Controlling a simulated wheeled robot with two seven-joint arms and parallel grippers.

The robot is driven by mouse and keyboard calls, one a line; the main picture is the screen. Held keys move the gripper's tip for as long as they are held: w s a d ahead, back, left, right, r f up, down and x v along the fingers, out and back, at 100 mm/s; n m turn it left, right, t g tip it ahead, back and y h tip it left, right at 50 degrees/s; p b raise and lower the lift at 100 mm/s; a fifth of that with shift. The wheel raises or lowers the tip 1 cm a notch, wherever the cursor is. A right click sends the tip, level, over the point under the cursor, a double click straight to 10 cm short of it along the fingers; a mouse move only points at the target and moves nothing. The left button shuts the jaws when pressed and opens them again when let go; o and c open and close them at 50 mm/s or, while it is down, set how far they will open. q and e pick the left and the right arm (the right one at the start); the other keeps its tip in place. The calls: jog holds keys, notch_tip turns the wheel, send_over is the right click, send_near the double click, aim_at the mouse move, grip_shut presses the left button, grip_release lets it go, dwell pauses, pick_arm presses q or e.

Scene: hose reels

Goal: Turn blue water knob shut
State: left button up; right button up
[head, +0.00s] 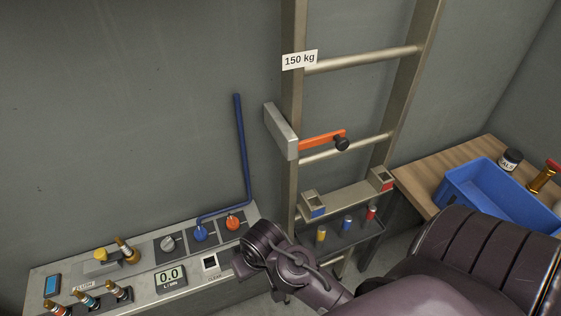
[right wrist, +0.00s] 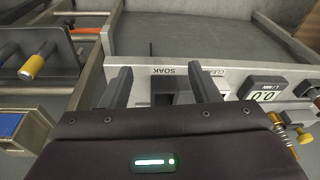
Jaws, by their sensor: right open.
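The blue water knob (head: 200,233) sits on the sloped grey control panel (head: 140,262), at the foot of a blue pipe (head: 242,150) on the wall. An orange knob (head: 233,223) is just right of it and a grey knob (head: 168,243) just left. My right gripper (head: 243,264) is at the panel's right end, right of and nearer than the blue knob, apart from it. In the right wrist view its two fingers (right wrist: 162,88) are spread, with a dark block and a SOAK label beyond them. No blue knob shows there. My left gripper is out of view.
A digital display (head: 170,277) reads 0.0, with a small switch (head: 210,263) right of it. Brass fittings (head: 127,250) stand at the left. A ladder (head: 360,60) with an orange lever (head: 322,139) rises behind my right arm. A blue bin (head: 485,190) sits on the wooden bench.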

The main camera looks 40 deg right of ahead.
jog(key=s+d+f+n+b, duration=0.1)
jog(key=s+f+b, duration=0.1)
jog(key=f, duration=0.9)
jog(key=s+d+f+n+b, duration=0.1)
jog(key=s+f+n, duration=0.1)
jog(key=f, duration=0.8)
jog(key=shift+f+b, duration=0.35)
jog(key=s+f+b, duration=0.1)
jog(key=s+f, duration=0.2)
jog(key=f, duration=0.3)
jog(key=s+d+f+b, duration=0.1)
jog(key=s+f+b, duration=0.15)
jog(key=f, duration=0.35)
jog(key=s+f+b, duration=0.1)
jog(key=s+f, duration=0.2)
jog(key=f, duration=0.4)
jog(key=s+d+f+g+b, duration=0.1)
jog(key=s+d+f+b, duration=0.1)
jog(key=s+f, duration=0.8)
jog(key=s+d, duration=0.1)
jog(key=s, duration=0.2)
jog(key=shift+f+n+b, duration=0.15)
jog(key=shift+n+b, duration=0.15)
jog(key=shift+n, duration=0.1)
